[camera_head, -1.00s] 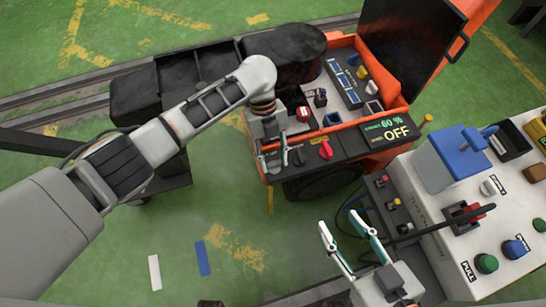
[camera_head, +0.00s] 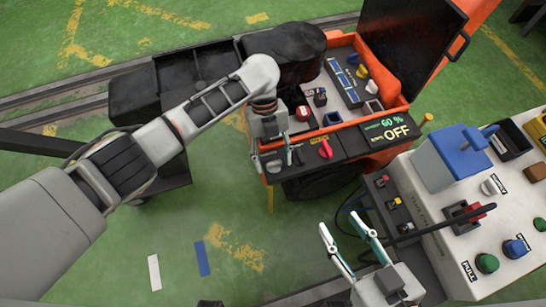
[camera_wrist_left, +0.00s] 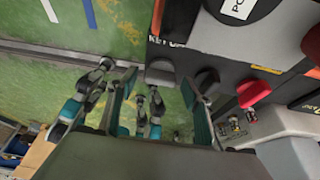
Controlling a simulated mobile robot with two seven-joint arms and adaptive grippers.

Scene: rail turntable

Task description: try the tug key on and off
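The orange tug (camera_head: 430,128) shows a display (camera_head: 388,130) reading 60 % and OFF. In the left wrist view a grey key (camera_wrist_left: 160,70) sits on the tug's front panel, beside a partly hidden label starting with KEY. My left gripper (camera_wrist_left: 158,84) is open, its fingers apart on either side of the key, with gaps visible; contact cannot be told. My right gripper (camera_head: 346,232) is open and empty, below the tug.
A red knob (camera_head: 326,148) is to the right of the key, with a dark knob (camera_wrist_left: 207,80) between them. A white control console (camera_head: 440,205) with a blue box and several buttons stands at right.

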